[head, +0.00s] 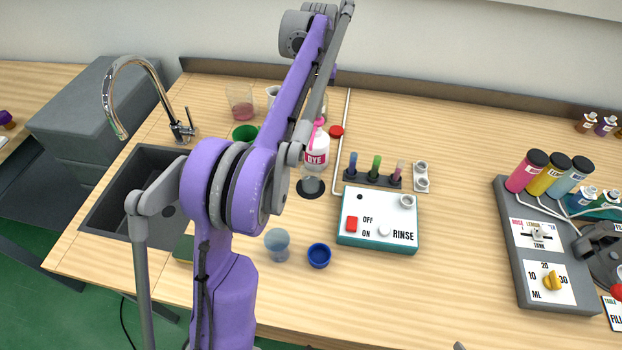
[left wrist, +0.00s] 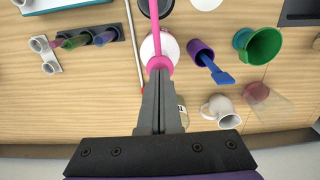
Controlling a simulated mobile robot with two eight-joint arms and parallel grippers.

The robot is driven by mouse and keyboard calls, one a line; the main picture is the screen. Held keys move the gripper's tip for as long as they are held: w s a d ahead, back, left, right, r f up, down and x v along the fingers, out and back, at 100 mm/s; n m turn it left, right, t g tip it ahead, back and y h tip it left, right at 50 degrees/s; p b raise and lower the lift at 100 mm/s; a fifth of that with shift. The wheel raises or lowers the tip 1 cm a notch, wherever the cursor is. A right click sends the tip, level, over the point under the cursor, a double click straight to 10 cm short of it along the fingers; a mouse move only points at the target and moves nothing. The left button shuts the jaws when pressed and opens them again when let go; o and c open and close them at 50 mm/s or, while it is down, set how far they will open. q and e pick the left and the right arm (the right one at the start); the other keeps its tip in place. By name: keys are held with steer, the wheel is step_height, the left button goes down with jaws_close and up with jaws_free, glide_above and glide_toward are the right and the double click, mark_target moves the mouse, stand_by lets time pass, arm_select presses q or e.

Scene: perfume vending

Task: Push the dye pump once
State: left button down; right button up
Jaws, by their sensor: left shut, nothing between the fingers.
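The dye bottle (head: 316,150) is white with a "DYE" label and a pink pump (head: 318,122). In the left wrist view I look down on the pump's pink head and long spout (left wrist: 154,25), with the white bottle (left wrist: 149,48) beneath. My left gripper (left wrist: 159,76) is shut and empty, its fingertips right at the pink head. I cannot tell whether they touch it.
A green cup (left wrist: 258,46), a purple cup (left wrist: 198,48) with a blue scoop, a white mug (left wrist: 220,108) and a pink beaker (left wrist: 266,98) stand close by. The rinse box (head: 378,220) and tube rack (head: 372,180) are to the right, the sink (head: 120,205) left.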

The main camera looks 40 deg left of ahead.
arm_select(q)
steer(key=shift+f+b, duration=0.4)
steer(key=shift+f, duration=0.65)
steer(key=shift+r, duration=0.1)
steer(key=shift+r+p, duration=1.1)
steer(key=shift+r, duration=0.4)
